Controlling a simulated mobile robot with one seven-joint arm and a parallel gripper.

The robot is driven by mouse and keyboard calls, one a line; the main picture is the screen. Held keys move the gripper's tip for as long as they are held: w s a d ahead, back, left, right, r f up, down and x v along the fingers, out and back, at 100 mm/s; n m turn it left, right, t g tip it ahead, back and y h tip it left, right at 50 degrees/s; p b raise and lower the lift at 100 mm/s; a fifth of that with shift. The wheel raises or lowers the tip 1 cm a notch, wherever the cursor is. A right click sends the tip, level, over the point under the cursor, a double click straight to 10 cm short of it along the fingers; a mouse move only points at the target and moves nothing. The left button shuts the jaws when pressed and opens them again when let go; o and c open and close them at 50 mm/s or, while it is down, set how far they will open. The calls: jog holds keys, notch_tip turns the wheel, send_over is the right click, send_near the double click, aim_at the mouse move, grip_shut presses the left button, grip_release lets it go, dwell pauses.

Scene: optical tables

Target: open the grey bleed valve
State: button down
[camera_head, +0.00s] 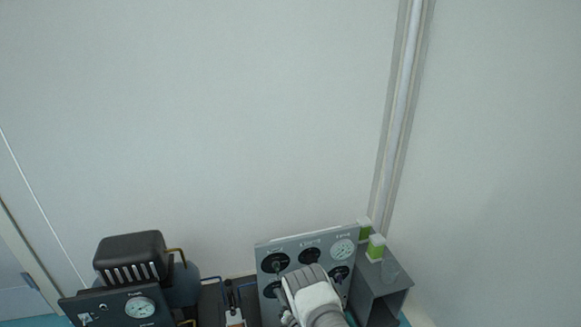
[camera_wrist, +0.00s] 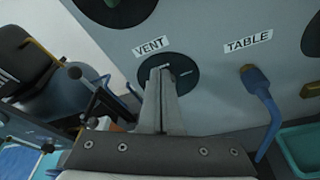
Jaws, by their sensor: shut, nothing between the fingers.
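A grey panel (camera_head: 310,239) with several black round dials and a white gauge (camera_head: 342,249) stands against the wall in the head view. In the wrist view my gripper (camera_wrist: 165,73) is shut and empty, with its fingertips in front of a black round dial (camera_wrist: 184,84) labelled VENT. The fingers hide most of the middle of that dial, and I cannot tell whether they touch it. No label reading bleed is legible, so I cannot tell which part is the grey bleed valve. In the head view my gripper and wrist cover the panel's lower middle.
A blue lever (camera_wrist: 262,95) hangs under the TABLE label, right of the VENT dial. A black-and-blue pump unit (camera_head: 131,262) with a gauge (camera_head: 139,307) stands left. A grey open box (camera_head: 382,290) with green-and-white blocks (camera_head: 376,246) stands right. A teal tray (camera_wrist: 302,150) is at lower right.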

jog(key=shift+f, duration=0.35)
dwell(0.6)
jog(key=shift+d+f, duration=0.1)
jog(key=shift+d, duration=0.15)
jog(key=shift+w+d+f, duration=0.15)
jog(key=shift+d+f, duration=0.05)
jog(key=shift+d, duration=0.25)
jog(key=shift+d+f, duration=0.3)
jog(key=shift+f, duration=0.05)
dwell(0.5)
jog(key=shift+w, duration=0.1)
jog(key=f+p+v, duration=0.1)
jog(key=p+v, duration=0.1)
jog(key=v, duration=0.4)
jog(key=shift+r+p, duration=0.2)
jog(key=shift+p, duration=0.2)
